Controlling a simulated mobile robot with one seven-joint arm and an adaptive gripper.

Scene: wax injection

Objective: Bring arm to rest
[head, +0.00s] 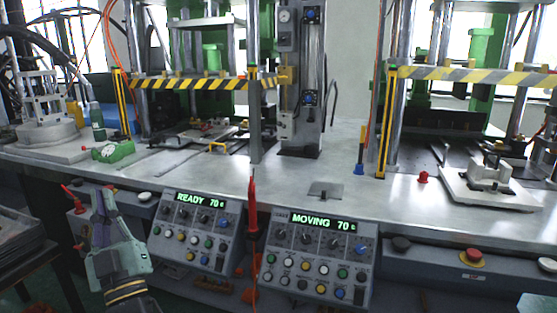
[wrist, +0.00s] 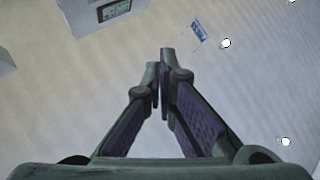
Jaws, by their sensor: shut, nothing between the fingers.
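My gripper (head: 101,196) is at the lower left of the head view, in front of the bench's front edge and left of the left control panel. Its fingers point up and away. In the wrist view my gripper (wrist: 159,60) shows its two dark fingers meeting at the tips, with nothing between them.
The left control panel (head: 193,237) reads "READY 70" and the right one (head: 312,262) "MOVING 70". Two presses with striped bars (head: 190,84) (head: 480,76) stand on the metal bench (head: 330,175). A red emergency button (head: 471,257) is at the lower right. A dark rack (head: 28,235) is left of my gripper.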

